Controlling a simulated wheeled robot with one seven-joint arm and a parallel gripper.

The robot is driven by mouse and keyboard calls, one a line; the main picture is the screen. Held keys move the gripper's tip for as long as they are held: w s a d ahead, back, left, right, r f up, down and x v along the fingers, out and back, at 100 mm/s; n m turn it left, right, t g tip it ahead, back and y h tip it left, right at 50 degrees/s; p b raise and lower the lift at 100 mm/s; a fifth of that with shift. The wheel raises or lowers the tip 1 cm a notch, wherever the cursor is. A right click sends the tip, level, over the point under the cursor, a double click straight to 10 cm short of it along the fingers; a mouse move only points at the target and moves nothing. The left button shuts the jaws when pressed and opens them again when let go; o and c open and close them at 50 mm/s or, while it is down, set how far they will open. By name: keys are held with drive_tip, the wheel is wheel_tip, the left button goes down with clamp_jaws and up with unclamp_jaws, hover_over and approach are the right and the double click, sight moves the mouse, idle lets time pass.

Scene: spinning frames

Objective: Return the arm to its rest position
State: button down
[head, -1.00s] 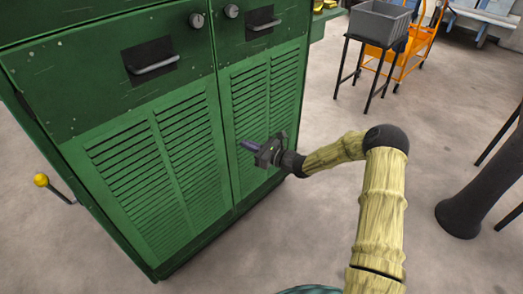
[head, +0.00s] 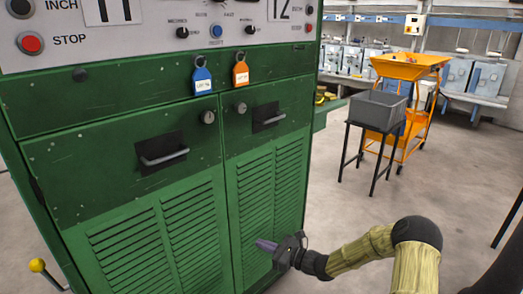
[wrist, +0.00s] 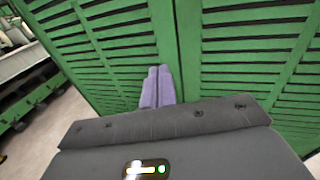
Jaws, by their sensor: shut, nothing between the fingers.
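My gripper (head: 267,246) is at the lower middle of the head view, in front of the louvred doors of a green cabinet (head: 95,130). Its purple fingers lie together with nothing between them. In the wrist view the fingers (wrist: 158,88) point at the seam between the two green doors (wrist: 250,50). I cannot tell how wide the gap to the doors is. My arm, covered in a yellowish sleeve, bends in from the lower right of the head view.
The cabinet carries a control panel (head: 165,30) and blue (head: 201,77) and orange (head: 240,70) tags. A grey bin (head: 378,109) on a black stand and an orange cart (head: 408,68) stand to the right. A yellow-knobbed lever (head: 37,265) sticks out at left. Open floor lies between cabinet and stand.

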drive_tip(key=s+n+g+h, duration=0.5)
drive_tip(key=s+n+g, duration=0.55)
drive_tip(key=s, duration=0.55)
drive_tip(key=s+d+r+n+t+h, duration=0.4)
drive_tip(key=s+d+r+n+h, duration=0.6)
drive_tip(key=s+d+n, duration=0.25)
drive_tip(key=w+p+v, duration=0.2)
drive_tip(key=p+v, duration=1)
drive_tip(key=w+r+p+v, duration=0.1)
drive_tip(key=w+p+v, duration=0.1)
drive_tip(key=p+v, duration=0.9)
drive_tip(key=shift+w+d+r+p, duration=0.35)
drive_tip(key=shift+p, duration=0.3)
